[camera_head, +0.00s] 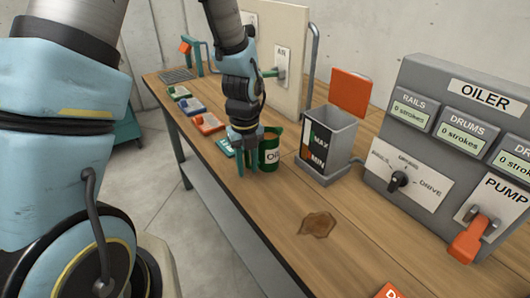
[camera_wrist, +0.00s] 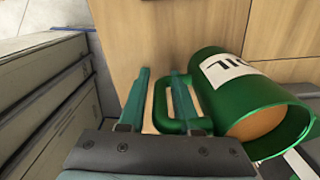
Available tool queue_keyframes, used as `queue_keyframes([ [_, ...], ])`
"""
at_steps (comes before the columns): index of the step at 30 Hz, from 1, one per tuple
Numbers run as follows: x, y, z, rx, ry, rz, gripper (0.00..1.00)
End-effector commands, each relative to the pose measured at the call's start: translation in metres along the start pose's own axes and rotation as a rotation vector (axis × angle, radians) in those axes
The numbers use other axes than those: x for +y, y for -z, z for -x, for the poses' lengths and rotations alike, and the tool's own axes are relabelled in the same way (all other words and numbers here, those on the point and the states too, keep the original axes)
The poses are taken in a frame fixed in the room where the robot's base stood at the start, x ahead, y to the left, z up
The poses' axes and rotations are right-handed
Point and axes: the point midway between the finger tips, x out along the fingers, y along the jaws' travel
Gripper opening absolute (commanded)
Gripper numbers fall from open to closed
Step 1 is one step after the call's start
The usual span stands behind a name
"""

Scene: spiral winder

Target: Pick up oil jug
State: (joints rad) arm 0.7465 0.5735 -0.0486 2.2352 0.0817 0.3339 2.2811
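The oil jug (camera_head: 269,152) is a green can with a white "Oil" label, standing upright on the wooden workbench. In the wrist view the jug (camera_wrist: 240,98) is at the right, with its round open top showing brown inside. Its green loop handle (camera_wrist: 160,106) points toward my gripper. My gripper (camera_wrist: 160,72) is open, with one teal finger on each side of the handle's outer bar. The right finger appears to be inside the loop, with gaps visible beside the bar. In the head view my gripper (camera_head: 247,172) points down at the jug's left side and partly hides it.
A grey open reservoir (camera_head: 328,146) marked MAX and MIN stands right of the jug, with an orange lid behind. The grey oiler box (camera_head: 450,150) is farther right. A brown stain (camera_head: 317,224) lies in front. Small coloured trays (camera_head: 207,123) line the bench's left edge.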

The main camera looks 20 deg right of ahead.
Motion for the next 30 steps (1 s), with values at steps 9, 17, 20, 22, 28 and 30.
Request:
queue_keyframes([
  [9,0.0000,0.0000,0.0002,0.000,0.000,0.000,0.00],
  [17,0.0000,0.0001,0.0003,0.000,0.000,0.000,0.00],
  [20,0.0000,0.0001,0.0003,0.000,0.000,0.000,0.00],
  [22,0.0000,0.0000,0.0004,0.000,0.000,0.000,0.00],
  [28,0.0000,0.0000,0.0004,0.000,0.000,0.000,0.00],
  [30,0.0000,0.0000,0.0004,0.000,0.000,0.000,0.00],
])
